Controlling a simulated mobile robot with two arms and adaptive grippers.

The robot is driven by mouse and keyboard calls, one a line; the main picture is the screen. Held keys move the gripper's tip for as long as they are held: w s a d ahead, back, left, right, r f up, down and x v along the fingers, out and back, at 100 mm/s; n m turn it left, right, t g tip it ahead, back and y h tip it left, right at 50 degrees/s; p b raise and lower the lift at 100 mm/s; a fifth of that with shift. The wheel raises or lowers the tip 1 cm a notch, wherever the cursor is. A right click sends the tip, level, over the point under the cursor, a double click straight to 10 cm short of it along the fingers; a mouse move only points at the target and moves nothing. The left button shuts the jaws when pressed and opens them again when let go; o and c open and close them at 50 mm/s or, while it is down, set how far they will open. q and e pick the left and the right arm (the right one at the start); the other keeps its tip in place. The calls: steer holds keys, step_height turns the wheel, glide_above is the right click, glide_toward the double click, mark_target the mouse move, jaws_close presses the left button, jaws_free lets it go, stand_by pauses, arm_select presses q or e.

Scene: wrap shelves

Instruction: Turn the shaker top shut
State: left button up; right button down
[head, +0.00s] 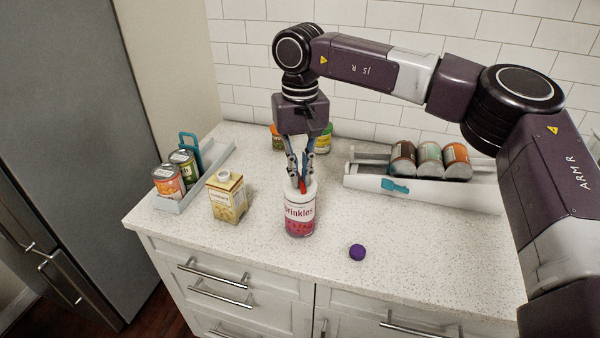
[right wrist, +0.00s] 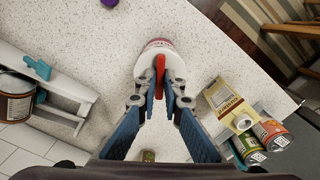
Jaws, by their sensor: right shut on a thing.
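The sprinkles shaker (head: 299,214) stands upright on the counter, with a white top, a red piece on it and a label with pink dots. In the right wrist view its white top (right wrist: 172,59) fills the middle, and the red piece (right wrist: 160,76) sits between the fingertips. My right gripper (head: 301,186) points down from above and is shut on the red piece of the shaker top (head: 309,187). It also shows in the right wrist view (right wrist: 160,92). My left gripper is not in view.
A carton (head: 227,198) stands left of the shaker, beside a grey tray (head: 170,206) with cans. A purple ball (head: 357,252) lies to the front right. A white rack (head: 440,193) with several cans is at the back right. Jars (head: 324,140) stand behind my gripper.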

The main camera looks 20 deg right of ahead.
mark_target(300, 179)
steer(key=shift+m, duration=0.4)
steer(key=m, duration=0.3)
steer(key=shift+m, duration=0.4)
steer(key=m, duration=0.5)
stand_by(1.1)
steer(key=c, duration=2.1)
jaws_free()
step_height(300, 179, up, 12)
steer(key=shift+r, duration=0.1)
